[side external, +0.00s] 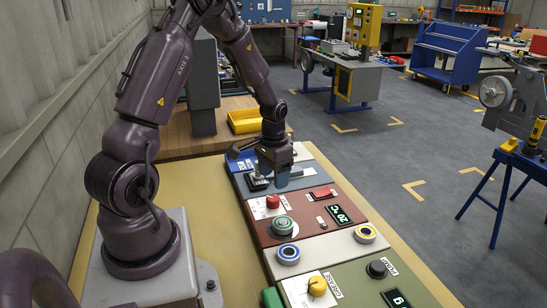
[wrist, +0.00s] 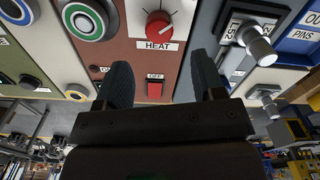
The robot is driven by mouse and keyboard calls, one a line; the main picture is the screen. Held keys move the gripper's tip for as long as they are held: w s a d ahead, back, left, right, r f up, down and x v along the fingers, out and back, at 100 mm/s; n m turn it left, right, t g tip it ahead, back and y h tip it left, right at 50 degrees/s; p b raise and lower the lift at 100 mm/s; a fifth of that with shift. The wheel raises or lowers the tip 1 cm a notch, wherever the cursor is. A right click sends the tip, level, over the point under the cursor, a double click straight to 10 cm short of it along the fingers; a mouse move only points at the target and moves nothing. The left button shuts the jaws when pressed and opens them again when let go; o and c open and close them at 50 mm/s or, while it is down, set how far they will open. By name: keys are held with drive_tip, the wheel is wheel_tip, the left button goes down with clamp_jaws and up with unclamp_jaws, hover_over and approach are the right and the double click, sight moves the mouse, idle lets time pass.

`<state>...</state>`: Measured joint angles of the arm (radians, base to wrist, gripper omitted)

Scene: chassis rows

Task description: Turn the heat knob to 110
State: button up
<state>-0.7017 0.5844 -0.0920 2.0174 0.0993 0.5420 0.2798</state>
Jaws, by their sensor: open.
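The heat knob is a round red dial with a white pointer line. It sits on a white scale plate above a HEAT label, on a dark red panel, and shows in the side view (side external: 272,202) and upper middle of the wrist view (wrist: 158,27). A display (side external: 341,215) on that panel reads 20°C. My gripper (side external: 270,181) is over the blue-grey panel beyond the knob, apart from it. In the wrist view my gripper (wrist: 164,78) has its two dark fingers spread with nothing between them, and the knob lies beyond their tips.
A red switch labelled OFF (wrist: 155,89) is on the same panel. A green button (side external: 282,225) stands close to the knob. Metal-handled levers (wrist: 256,42) are on the blue-grey panel. Blue (side external: 289,253) and yellow (side external: 365,233) ringed buttons and a yellow knob (side external: 317,286) are nearer the camera.

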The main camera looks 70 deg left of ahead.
sight(272, 199)
wheel_tip(272, 199, up, 6)
drive_tip(key=shift+f, duration=0.1)
idle(0.4)
drive_tip(key=s+d+r+m+t, duration=0.1)
drive_tip(key=s+d+r+t, duration=0.1)
drive_tip(key=s+d+r, duration=0.3)
drive_tip(key=s+d+r+m+t, duration=0.2)
drive_tip(key=s+d+r, duration=0.3)
drive_tip(key=d+r, duration=0.8)
drive_tip(key=d+t, duration=0.1)
drive_tip(key=d, duration=0.2)
drive_tip(key=shift+d+t, duration=0.2)
drive_tip(key=shift+t, duration=0.1)
idle(0.5)
